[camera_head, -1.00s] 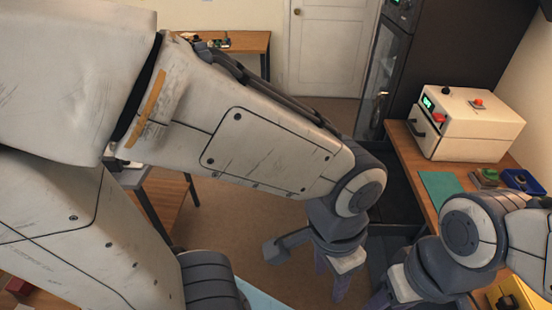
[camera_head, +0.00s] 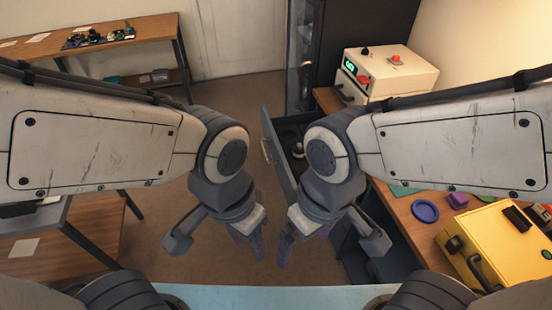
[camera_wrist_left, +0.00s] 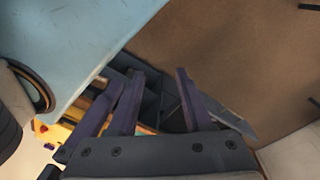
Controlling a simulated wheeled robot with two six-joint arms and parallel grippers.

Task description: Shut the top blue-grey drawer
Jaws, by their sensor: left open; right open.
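The top blue-grey drawer (camera_head: 279,160) stands open, pulled out from under the right-hand wooden bench. Its front carries a pale bar handle (camera_head: 266,151), and a dark interior with a small whitish item shows behind it. My right arm hides part of the drawer. My left gripper (camera_head: 248,243) is open and empty, below and left of the drawer front in the head view. My right gripper (camera_head: 286,246) is open and empty, close beside the left one. The left wrist view shows my left fingers (camera_wrist_left: 158,85) spread with nothing between them.
The bench (camera_head: 405,215) holds a cream box (camera_head: 390,72), a yellow case (camera_head: 500,245) and a blue dish (camera_head: 425,211). A dark cabinet stands behind. A wooden table (camera_head: 90,48) is at back left. Brown floor (camera_head: 240,95) lies open left of the drawer.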

